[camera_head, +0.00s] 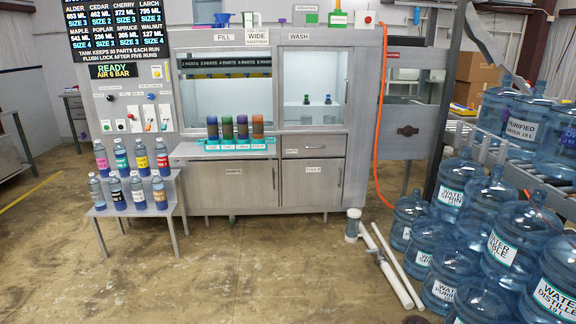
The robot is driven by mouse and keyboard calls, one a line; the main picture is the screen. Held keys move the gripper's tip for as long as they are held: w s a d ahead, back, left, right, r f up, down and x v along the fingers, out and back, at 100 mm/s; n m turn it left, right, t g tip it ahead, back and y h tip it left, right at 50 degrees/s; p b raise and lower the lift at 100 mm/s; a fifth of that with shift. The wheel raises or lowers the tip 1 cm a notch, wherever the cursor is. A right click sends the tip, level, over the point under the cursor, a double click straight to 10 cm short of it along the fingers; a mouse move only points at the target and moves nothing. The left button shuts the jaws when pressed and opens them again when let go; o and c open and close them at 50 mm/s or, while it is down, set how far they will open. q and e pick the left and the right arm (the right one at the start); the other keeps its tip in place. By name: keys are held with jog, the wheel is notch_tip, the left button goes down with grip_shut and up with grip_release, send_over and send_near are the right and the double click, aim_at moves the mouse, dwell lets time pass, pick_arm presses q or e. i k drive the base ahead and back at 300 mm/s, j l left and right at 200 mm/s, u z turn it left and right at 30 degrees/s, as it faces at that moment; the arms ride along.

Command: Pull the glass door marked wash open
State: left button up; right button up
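The glass door (313,72) under the sign marked wash (304,36) is on the upper right of the grey cabinet (190,70). It looks closed, with its pane flush in the frame. A thin vertical handle seems to run near its right edge, but it is too small to be sure. Behind the glass, small dark-topped items (306,100) stand in the lit compartment. To the left is the wider window (225,98) under the sign marked fill (223,37). Neither of my grippers is in view, so their relation to the door does not show.
A shelf with colored cups (242,128) juts out below the fill window. A stepped stand of bottles (135,195) is at left. An orange hose (379,130) hangs right of the door. White pipes (392,265) and large water jugs (410,217) occupy the right floor. The middle floor is clear.

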aim_at(349, 49)
jog(key=i+j+z, duration=0.15)
jog(key=i, duration=1.55)
